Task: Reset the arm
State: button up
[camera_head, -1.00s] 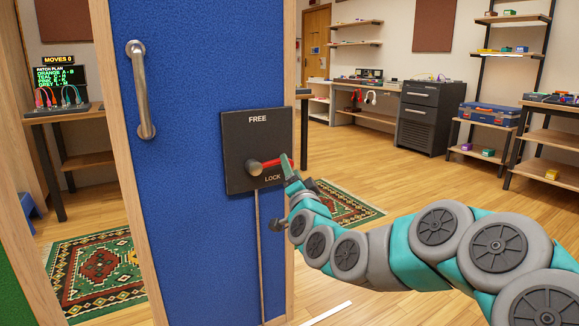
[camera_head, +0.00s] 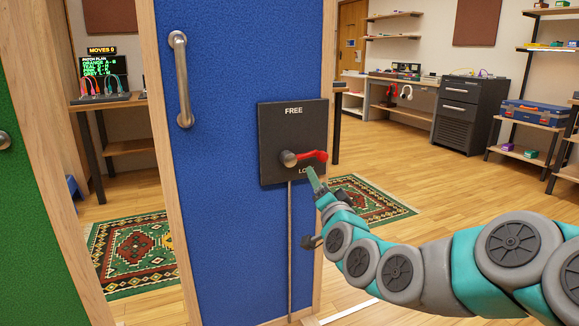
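My arm reaches in from the lower right in the head view. My gripper (camera_head: 313,182) is just below the red lever (camera_head: 312,156) on the black lock plate (camera_head: 292,140). The lever points right, roughly level, between the words FREE above and LOCK below. The gripper tip partly covers the word LOCK. A small gap seems to show between the tip and the lever. The gripper is seen edge-on, so I cannot tell whether its fingers are open or shut.
The plate is on a blue door panel (camera_head: 225,230) with a metal handle (camera_head: 181,80). Shelves and a dark cabinet (camera_head: 468,113) stand at the back right. Patterned rugs (camera_head: 130,254) lie on the wooden floor. A patch display (camera_head: 103,70) stands at the left.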

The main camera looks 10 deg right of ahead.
jog(key=s+a+f+n+g+y+p, duration=0.1)
jog(key=s+a+f+n+g, duration=0.2)
jog(key=s+f+n+g, duration=0.25)
jog(key=s+a+f+n+g+y+p, duration=0.1)
jog(key=s+a+f+n+g+p, duration=0.15)
jog(key=s+f+g, duration=0.4)
jog(key=s+d+f+g+h, duration=0.1)
jog(key=s+d+g, duration=0.1)
jog(key=s, duration=0.9)
jog(key=s+d+f+g+h+p, duration=0.1)
jog(key=s+g, duration=0.3)
jog(key=s, duration=0.7)
jog(key=s+d+f+n+g+h, duration=0.1)
jog(key=s+d+g, duration=0.2)
jog(key=s, duration=0.8)
jog(key=shift+d+f+h+p, duration=0.2)
jog(key=shift+f+h+p, duration=0.1)
jog(key=shift+f, duration=0.1)
jog(key=shift+c, duration=0.7)
jog(key=shift+a, duration=0.15)
jog(key=shift+c, duration=0.3)
